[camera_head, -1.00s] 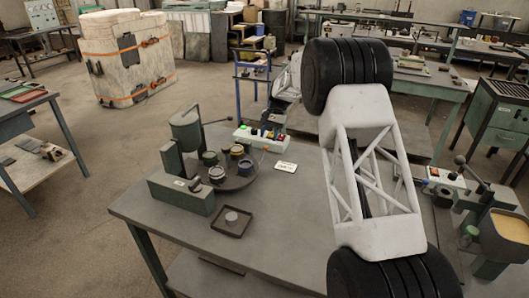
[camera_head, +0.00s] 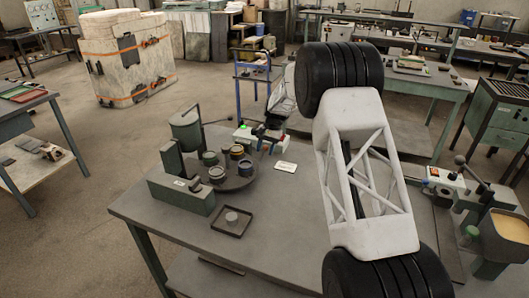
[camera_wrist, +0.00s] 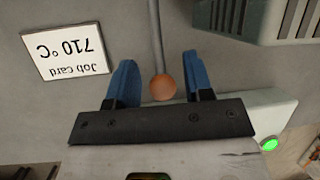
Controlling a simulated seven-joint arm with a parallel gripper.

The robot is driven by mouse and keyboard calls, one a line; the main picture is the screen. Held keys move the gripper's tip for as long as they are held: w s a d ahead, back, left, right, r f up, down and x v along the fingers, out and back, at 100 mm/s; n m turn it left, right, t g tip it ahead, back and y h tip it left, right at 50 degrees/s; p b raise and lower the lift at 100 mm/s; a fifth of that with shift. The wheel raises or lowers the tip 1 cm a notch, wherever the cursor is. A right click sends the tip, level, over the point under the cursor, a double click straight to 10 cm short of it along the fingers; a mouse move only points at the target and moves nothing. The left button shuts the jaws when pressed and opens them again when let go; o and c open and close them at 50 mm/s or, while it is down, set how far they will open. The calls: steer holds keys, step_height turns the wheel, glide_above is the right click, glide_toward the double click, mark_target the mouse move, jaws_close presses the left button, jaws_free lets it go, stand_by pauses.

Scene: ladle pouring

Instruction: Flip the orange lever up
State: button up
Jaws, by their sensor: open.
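The orange lever's ball knob (camera_wrist: 163,88) shows in the wrist view, on the end of a thin grey rod running to the top edge. My gripper (camera_wrist: 157,62) is open, its two blue fingers on either side of the rod and knob, with gaps on both sides. I cannot tell whether it touches the lever. A white control box (camera_wrist: 275,118) with a green button (camera_wrist: 268,144) lies at the right, partly hidden by the gripper. In the head view the box (camera_head: 243,134) is at the table's far edge, partly covered by my gripper.
A job card reading 710 °C (camera_wrist: 64,52) lies beside the gripper; it shows on the table (camera_head: 286,167). A round turntable with several small pots (camera_head: 237,152) stands to the left. A square tray (camera_head: 231,222) lies in front. A green-grey housing (camera_wrist: 255,20) is close at the top right.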

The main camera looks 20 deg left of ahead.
steer(key=shift+s+a+f, duration=0.1)
steer(key=shift+s+f, duration=0.15)
steer(key=shift+f, duration=0.3)
jaws_close()
